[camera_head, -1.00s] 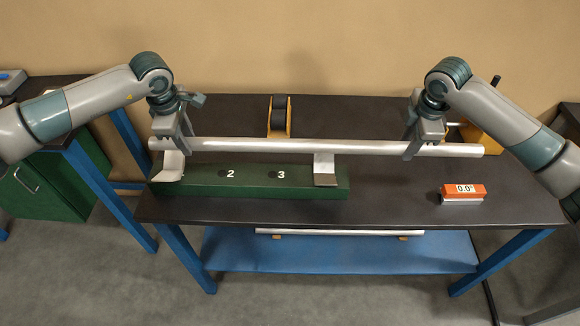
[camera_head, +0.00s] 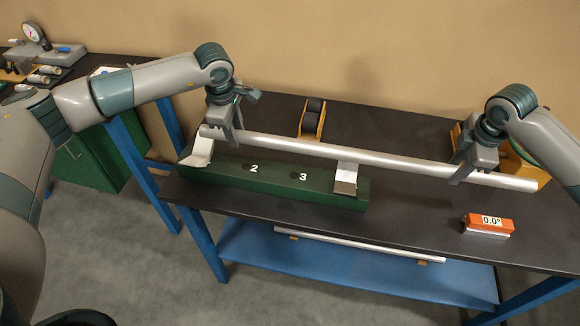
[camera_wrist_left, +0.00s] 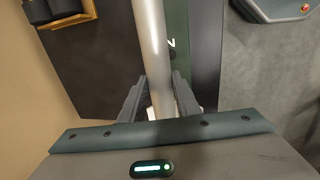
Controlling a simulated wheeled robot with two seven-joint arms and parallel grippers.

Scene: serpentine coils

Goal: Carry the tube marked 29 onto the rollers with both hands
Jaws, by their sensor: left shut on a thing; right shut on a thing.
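A long silver tube (camera_head: 350,156) lies across both my grippers, over the far side of a green block. Its number cannot be read. My left gripper (camera_head: 228,138) is shut on it near its left end; the tube also shows between the fingers in the left wrist view (camera_wrist_left: 151,45). My right gripper (camera_head: 467,174) is shut on it near its right end. One yellow roller stand (camera_head: 312,119) with a black roller is behind the tube. Another yellow stand (camera_head: 520,166) is partly hidden behind my right gripper. I cannot tell whether the tube touches the block's supports.
The green block (camera_head: 225,172) is marked 2 and 3 and has pale angled supports (camera_head: 346,182) at both ends. An orange display box (camera_head: 487,223) reads 0.0° at the table's front right. Another tube (camera_head: 360,249) lies on the blue lower shelf. The dark table behind the tube is mostly clear.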

